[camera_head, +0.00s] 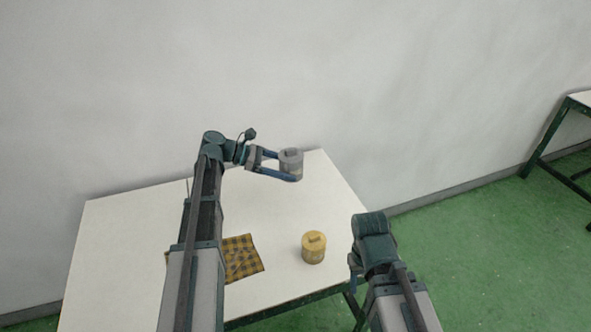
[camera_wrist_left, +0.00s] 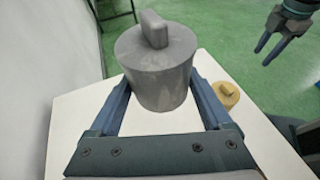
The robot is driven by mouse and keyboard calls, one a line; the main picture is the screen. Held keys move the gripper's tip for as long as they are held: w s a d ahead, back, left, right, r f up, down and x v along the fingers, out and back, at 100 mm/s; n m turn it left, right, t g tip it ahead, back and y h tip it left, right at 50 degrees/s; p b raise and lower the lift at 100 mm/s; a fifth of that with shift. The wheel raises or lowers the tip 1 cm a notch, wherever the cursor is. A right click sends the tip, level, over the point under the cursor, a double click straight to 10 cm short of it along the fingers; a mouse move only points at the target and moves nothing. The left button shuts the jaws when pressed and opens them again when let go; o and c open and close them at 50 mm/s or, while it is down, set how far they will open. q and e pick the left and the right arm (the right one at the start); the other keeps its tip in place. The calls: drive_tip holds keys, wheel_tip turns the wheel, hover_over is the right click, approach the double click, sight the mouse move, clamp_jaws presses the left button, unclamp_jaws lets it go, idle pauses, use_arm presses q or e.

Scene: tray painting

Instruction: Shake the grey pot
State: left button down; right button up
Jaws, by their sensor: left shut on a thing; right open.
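The grey pot (camera_head: 291,158), a round can with a lid and a raised block-like knob, is held between the blue fingers of my left gripper (camera_head: 279,166). It appears upright and above the far part of the white table. In the left wrist view the pot (camera_wrist_left: 157,75) fills the space between the fingers (camera_wrist_left: 158,97). My right gripper (camera_head: 354,276) points down by the table's right front edge, empty; its two fingers show apart in the left wrist view (camera_wrist_left: 267,40).
A yellow pot (camera_head: 313,248) with a lid stands near the front right of the white table (camera_head: 130,230). A yellow and black checked cloth (camera_head: 243,258) lies left of it, partly behind my left arm. A grey wall is behind. Another table (camera_head: 560,125) stands far right.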

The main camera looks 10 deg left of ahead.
sight(299, 170)
use_arm(q)
drive_tip(key=d, duration=0.4)
drive_tip(key=shift+a, duration=1.85)
